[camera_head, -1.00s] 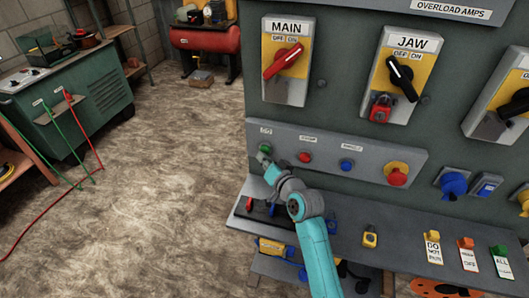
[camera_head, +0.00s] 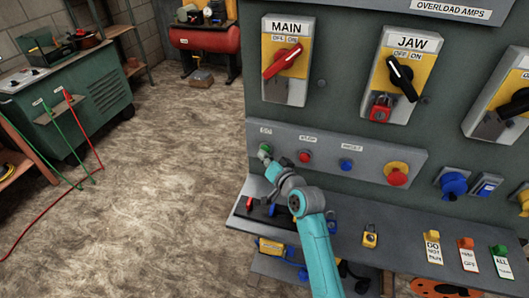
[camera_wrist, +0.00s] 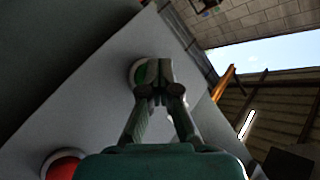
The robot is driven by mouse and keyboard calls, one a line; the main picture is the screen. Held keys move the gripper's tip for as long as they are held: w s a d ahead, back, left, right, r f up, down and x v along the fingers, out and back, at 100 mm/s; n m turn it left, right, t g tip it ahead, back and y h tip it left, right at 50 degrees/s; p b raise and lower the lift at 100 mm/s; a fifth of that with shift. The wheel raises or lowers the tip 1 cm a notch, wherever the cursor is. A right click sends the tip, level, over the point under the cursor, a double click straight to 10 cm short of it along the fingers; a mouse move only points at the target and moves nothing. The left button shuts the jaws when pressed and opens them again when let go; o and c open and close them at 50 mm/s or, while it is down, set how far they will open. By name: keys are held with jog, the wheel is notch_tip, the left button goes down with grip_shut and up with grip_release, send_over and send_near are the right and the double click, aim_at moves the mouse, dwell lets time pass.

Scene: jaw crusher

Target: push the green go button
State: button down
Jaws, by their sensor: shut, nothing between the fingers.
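The green go button (camera_head: 264,148) is at the left end of the sloped grey button panel, under its small label. In the wrist view the green button (camera_wrist: 141,74) shows in a pale ring, partly hidden behind my fingertips. My gripper (camera_head: 267,160) is shut and empty, its tips at the lower edge of the button in the head view. In the wrist view my gripper (camera_wrist: 160,90) has its fingertips together over the button's right part. I cannot tell whether they touch it.
The red stop button (camera_head: 305,157) is just right of the go button; it also shows in the wrist view (camera_wrist: 63,166). A blue button (camera_head: 346,165) and a red mushroom button (camera_head: 397,173) are further right. A shelf (camera_head: 385,228) with padlocks and tags juts out below.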

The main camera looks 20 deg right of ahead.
dwell(0.7)
jog(key=shift+w+d, duration=0.25)
jog(key=shift+w, duration=0.05)
jog(key=shift+r, duration=0.1)
jog(key=shift+s+a, duration=0.1)
jog(key=shift+s, duration=0.1)
dwell(0.4)
jog(key=s+a, duration=0.3)
jog(key=s, duration=0.2)
jog(key=shift+a, duration=0.35)
dwell(0.4)
